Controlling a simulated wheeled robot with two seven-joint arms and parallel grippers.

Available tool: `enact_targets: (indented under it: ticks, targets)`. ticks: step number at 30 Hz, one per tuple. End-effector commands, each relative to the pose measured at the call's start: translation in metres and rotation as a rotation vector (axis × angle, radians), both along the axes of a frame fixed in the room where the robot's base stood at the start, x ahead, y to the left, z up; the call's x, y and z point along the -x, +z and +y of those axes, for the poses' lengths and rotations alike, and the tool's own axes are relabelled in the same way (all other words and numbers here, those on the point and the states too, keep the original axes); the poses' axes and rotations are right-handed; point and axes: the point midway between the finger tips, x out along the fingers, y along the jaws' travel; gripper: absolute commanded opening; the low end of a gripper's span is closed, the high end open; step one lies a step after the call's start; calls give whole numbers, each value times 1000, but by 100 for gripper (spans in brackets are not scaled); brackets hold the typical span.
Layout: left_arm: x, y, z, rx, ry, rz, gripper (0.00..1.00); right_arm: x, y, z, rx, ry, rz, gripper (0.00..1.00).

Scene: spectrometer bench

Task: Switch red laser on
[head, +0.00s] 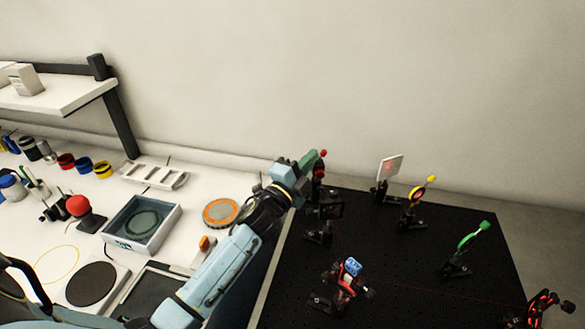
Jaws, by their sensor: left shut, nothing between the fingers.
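My left gripper (303,168) is shut and empty at the upper left edge of the black optics board (420,240). Its tip is right beside a small red-topped part (321,155), and I cannot tell whether they touch. I cannot clearly make out the red laser or its switch; part of that corner is hidden behind the gripper. A faint pinkish-red mark shows on the white card (390,168). A thin red line crosses the lower right of the board. My right gripper is not in view.
Left on the bench are a grey tray (142,222), an orange-rimmed disc (220,213) and a red-knobbed device (78,207).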

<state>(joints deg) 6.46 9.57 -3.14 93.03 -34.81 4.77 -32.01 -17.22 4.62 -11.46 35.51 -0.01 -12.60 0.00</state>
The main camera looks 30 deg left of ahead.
Motion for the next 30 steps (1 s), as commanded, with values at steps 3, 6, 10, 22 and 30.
enact_targets:
  ticks: [3,6,10,22,30]
  targets:
    - [11,9,-3,0,-7,3,0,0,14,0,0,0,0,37]
    - [25,15,-4,-1,-16,0,0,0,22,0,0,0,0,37]
    - [49,20,-2,-3,-15,0,0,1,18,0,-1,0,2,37]
    - [107,38,5,0,-15,0,0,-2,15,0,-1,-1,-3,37]
    - [113,41,6,1,-15,-1,0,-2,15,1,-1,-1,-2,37]
